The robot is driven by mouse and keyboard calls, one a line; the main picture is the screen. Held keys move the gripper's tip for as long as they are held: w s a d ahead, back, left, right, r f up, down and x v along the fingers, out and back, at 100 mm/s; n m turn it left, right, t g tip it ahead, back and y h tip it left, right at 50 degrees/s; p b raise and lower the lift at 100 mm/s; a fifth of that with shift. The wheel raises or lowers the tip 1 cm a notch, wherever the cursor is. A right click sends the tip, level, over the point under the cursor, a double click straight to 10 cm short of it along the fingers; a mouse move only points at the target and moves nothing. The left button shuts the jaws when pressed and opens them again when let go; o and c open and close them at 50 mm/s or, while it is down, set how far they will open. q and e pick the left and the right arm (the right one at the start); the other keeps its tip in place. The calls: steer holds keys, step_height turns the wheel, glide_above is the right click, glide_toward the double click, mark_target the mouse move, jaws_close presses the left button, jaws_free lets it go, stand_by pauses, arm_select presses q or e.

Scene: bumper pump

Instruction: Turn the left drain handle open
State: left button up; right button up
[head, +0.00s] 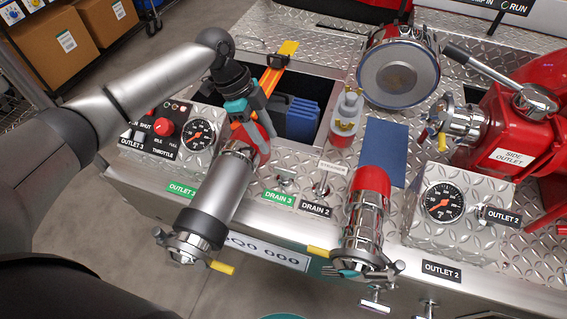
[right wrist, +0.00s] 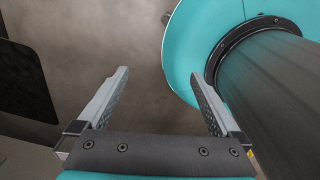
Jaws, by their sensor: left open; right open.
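The left drain handle (head: 285,179) is a small metal handle beside the green DRAIN 3 label (head: 279,198) on the panel's front edge. A second metal drain handle (head: 321,186) stands to its right above the DRAIN 2 label (head: 316,208). My left gripper (head: 254,126) points down over the red top of the left outlet pipe (head: 217,192), behind and left of the left drain handle and apart from it. It is open; whether it touches the pipe is unclear. My right gripper (right wrist: 158,76) is open and empty over bare floor in the right wrist view.
The right outlet pipe (head: 367,222) with its valve stands right of the drain handles. A recess holding blue cases (head: 300,119) lies behind them. Pressure gauges (head: 442,202) flank the pipes. In the right wrist view, my teal base and column are close on the right.

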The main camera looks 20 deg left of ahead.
mark_target(285, 169)
arm_select(q)
steer(key=b+x, duration=0.1)
steer(key=x, duration=0.9)
steer(key=shift+f+b, duration=0.35)
steer(key=shift+b, duration=0.05)
arm_select(e)
steer(key=shift+w+d+f, duration=0.1)
steer(key=shift+w+f, duration=0.2)
steer(key=shift+f, duration=0.2)
steer(key=shift+w+f, duration=0.25)
steer(key=shift+f, duration=0.2)
arm_select(q)
jaws_close()
